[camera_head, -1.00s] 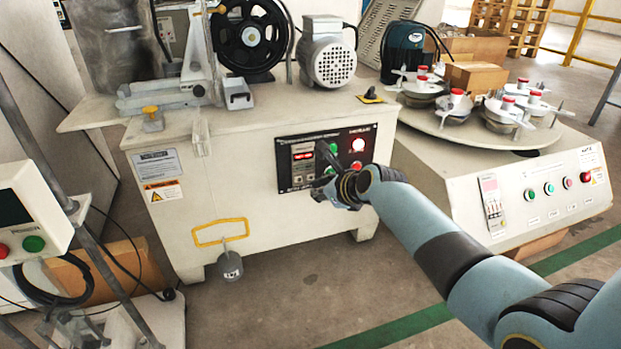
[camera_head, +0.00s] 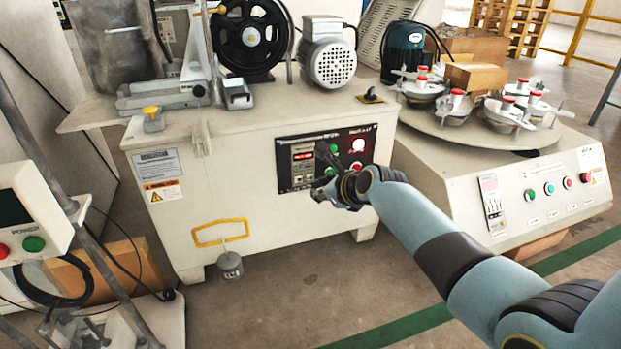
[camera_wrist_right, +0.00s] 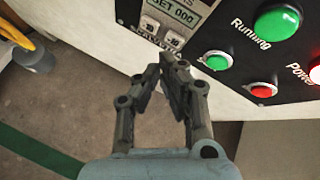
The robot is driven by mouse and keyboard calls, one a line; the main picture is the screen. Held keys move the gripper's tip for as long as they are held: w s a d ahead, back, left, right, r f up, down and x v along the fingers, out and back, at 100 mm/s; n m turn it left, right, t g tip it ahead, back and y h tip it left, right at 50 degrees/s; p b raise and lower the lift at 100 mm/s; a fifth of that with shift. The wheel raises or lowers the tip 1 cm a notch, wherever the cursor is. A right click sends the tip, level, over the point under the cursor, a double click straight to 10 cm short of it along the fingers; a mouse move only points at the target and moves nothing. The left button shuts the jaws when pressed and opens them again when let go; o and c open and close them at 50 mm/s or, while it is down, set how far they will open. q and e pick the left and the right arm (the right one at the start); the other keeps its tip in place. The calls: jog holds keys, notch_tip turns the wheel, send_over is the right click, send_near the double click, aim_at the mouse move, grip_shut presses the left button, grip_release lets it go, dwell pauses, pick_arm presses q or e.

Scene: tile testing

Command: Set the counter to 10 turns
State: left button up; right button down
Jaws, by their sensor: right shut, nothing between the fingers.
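The counter (camera_head: 303,156) is a small module with a red-lit display on the black control panel (camera_head: 367,134) of the bench machine. In the right wrist view the counter (camera_wrist_right: 182,14) shows at the top edge, reading "SET 000", with small pale buttons (camera_wrist_right: 150,25) under it. My right gripper (camera_head: 324,155) is in front of the panel, beside the counter. In the wrist view its fingertips (camera_wrist_right: 164,72) are together and empty, just below the buttons; I cannot tell any contact. My left gripper is out of view.
Close to the right gripper are a green "Running" button (camera_wrist_right: 278,22), a smaller green button (camera_wrist_right: 216,61), a red button (camera_wrist_right: 262,90) and a lit red power lamp (camera_head: 357,145). A turntable machine (camera_head: 545,185) stands right; a box with buttons (camera_head: 30,215) stands left.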

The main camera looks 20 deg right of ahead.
jog(key=shift+w, duration=0.15)
jog(key=shift+w, duration=0.3)
jog(key=shift+w, duration=0.35)
dwell(0.5)
dwell(0.4)
jog(key=shift+s+p, duration=0.8)
jog(key=shift+p, duration=0.05)
